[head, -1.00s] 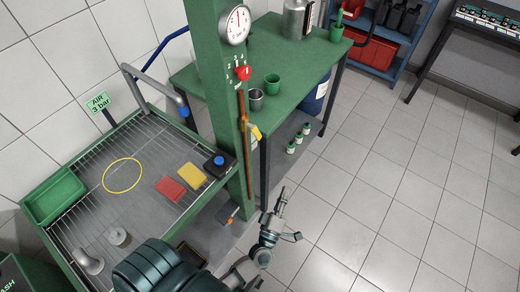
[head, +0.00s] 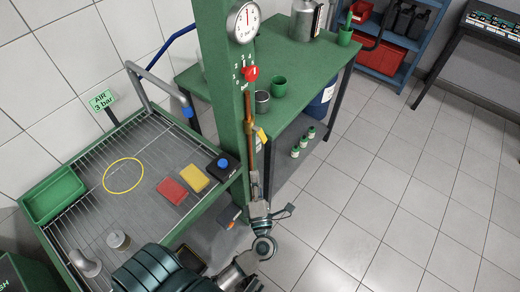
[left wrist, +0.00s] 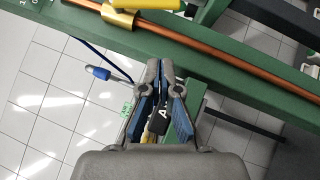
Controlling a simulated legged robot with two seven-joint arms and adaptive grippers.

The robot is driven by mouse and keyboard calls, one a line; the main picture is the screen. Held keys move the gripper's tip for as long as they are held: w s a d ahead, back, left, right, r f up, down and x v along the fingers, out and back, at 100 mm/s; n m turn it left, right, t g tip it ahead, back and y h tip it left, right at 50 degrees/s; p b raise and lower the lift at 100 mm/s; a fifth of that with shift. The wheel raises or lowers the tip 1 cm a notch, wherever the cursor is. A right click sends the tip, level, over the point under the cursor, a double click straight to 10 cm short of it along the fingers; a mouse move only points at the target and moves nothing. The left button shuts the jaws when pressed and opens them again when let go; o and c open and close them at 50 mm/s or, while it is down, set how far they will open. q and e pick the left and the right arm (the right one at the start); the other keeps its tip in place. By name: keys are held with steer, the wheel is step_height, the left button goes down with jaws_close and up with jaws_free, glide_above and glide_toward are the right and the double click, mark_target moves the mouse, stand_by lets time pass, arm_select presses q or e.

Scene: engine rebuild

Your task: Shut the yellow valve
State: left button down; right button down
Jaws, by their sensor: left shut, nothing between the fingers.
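The yellow valve shows as a yellow lever (head: 262,134) on a brass body (head: 248,126), on a copper pipe along the green post. The lever sticks out down and to the right of the pipe. In the left wrist view the yellow lever (left wrist: 150,4) is cut off by the top edge, beside the brass body (left wrist: 119,16). My left gripper (head: 255,180) is shut and empty, below the valve and in front of the lower pipe. The closed fingers (left wrist: 161,76) point toward the pipe, apart from the lever. My right gripper is not in view.
The green post (head: 221,70) carries a gauge (head: 243,22) and a red knob (head: 250,73). A wire-rack bench (head: 140,145) with red and yellow pads stands left. A green table (head: 300,62) with cups stands behind. The tiled floor at right is clear.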

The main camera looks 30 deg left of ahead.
mark_target(259, 134)
arm_select(q)
steer(key=w+a+r, duration=0.3)
steer(key=w, duration=0.5)
steer(key=shift+w+a, duration=0.15)
steer(key=shift+a, duration=0.1)
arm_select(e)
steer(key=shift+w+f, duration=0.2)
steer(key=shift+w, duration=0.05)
arm_select(q)
steer(key=shift+a+f, duration=0.1)
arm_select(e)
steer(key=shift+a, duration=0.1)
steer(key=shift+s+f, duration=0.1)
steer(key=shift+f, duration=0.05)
